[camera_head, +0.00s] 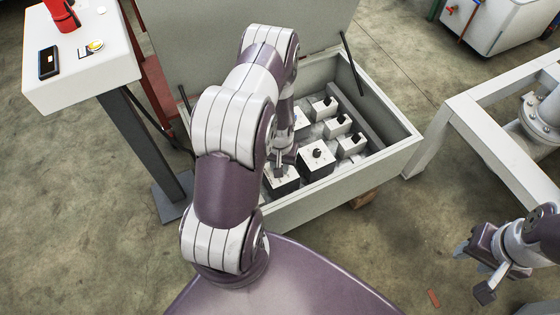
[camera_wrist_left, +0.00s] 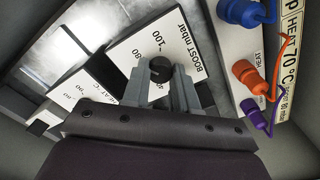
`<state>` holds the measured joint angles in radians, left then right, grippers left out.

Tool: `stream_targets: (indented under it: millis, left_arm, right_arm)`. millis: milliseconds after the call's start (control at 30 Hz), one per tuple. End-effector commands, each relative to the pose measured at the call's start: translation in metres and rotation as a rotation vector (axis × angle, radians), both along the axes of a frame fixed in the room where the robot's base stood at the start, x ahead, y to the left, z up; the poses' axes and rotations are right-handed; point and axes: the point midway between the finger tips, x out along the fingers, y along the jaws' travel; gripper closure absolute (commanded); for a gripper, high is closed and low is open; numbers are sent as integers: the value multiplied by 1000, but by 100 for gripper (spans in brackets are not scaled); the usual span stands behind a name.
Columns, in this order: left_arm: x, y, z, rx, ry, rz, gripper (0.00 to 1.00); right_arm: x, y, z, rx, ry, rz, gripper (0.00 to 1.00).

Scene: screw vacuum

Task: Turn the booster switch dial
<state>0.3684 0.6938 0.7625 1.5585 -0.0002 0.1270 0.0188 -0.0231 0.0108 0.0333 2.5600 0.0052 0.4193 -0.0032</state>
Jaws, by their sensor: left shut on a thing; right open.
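The booster dial is a black knob (camera_wrist_left: 160,68) on a white block face (camera_wrist_left: 150,45) marked "BOOST mbar" with a number scale in the left wrist view. My left gripper (camera_wrist_left: 160,85) has its two grey fingers on either side of this knob and is shut on it. In the head view, my left gripper (camera_head: 284,160) points down into an open grey box (camera_head: 345,183), over a white block (camera_head: 281,182) at the front left; the knob is hidden there. My right gripper (camera_head: 472,272) is open and empty at the lower right, away from the box.
Several other white blocks with black knobs (camera_head: 316,153) stand in the box. Blue (camera_wrist_left: 242,12), orange and purple plugs with cables sit beside the dial. The raised lid (camera_head: 190,40) is behind, a white stand (camera_head: 95,75) left, and a grey frame (camera_head: 480,120) right.

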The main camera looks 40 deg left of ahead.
Motion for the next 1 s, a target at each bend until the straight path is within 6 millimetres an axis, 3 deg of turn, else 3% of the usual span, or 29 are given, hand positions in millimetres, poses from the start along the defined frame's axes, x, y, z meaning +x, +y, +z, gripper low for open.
stream_targets:
  millis: [733, 767, 800, 833, 1000]
  left_arm:
    - [0, 0, 0, 0, -1, -80, 100]
    - [0, 0, 0, 0, -1, -80, 66]
    - [0, 0, 0, 0, -1, -80, 53]
    - [0, 0, 0, 0, 0, -80, 47]
    - [0, 0, 0, 0, 0, -80, 47]
  right_arm:
    - [0, 0, 7, 0, 0, 0, 57]
    - [0, 0, 7, 0, 0, 0, 57]
    - [0, 0, 7, 0, 0, 0, 57]
    - [0, 0, 7, 0, 0, 0, 57]
    - [0, 0, 7, 0, 0, 0, 57]
